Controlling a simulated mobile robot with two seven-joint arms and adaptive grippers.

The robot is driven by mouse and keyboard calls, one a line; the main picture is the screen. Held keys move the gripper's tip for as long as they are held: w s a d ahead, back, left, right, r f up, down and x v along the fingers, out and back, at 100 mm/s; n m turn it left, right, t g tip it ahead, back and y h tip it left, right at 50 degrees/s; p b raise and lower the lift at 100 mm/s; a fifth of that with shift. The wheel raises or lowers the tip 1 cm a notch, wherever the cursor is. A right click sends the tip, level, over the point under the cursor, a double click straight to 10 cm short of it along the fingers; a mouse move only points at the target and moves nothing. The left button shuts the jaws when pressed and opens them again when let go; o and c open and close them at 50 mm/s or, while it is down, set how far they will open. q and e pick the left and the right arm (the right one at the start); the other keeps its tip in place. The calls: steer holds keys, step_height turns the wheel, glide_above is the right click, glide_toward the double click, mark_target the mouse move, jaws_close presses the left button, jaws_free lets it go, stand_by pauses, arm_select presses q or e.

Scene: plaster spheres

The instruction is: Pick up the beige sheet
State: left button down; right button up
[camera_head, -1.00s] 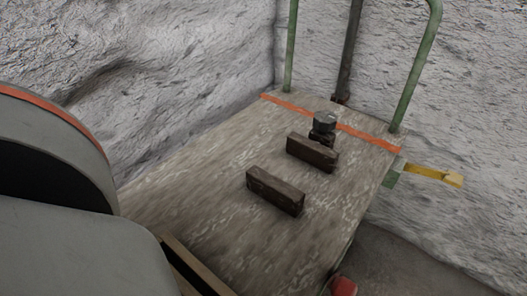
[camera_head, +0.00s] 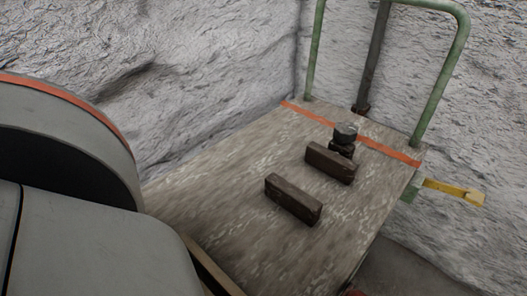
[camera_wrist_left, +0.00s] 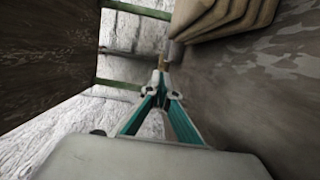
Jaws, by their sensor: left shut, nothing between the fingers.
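In the left wrist view, a beige layered thing with folded edges (camera_wrist_left: 225,18) shows at the top right; it may be the beige sheet, but I see only part of it. My left gripper (camera_wrist_left: 162,78) points up the middle of that view, its teal-edged fingers meeting at the tips with nothing between them. The fingertips are below and left of the beige thing, and I cannot tell how far apart they are in depth. In the head view I cannot make out the beige sheet or either gripper; my grey arm covers the left side.
A worn wooden cart top (camera_head: 235,190) has a green handle frame (camera_head: 450,75) at its far end. On it lie two dark blocks (camera_head: 293,199) (camera_head: 331,163) and a small dark round object (camera_head: 345,132). A yellow bar (camera_head: 455,191) sticks out right. Rough white walls (camera_head: 200,60) stand behind.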

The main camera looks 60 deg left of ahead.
arm_select(q)
steer(key=w, duration=0.3)
steer(key=shift+w+a, duration=0.1)
steer(key=shift+w, duration=0.15)
steer(key=shift+w+d, duration=0.25)
steer(key=shift+d, duration=0.95)
steer(key=shift+w+d+b, duration=0.25)
steer(key=shift+d+b, duration=0.05)
steer(key=shift+d, duration=0.4)
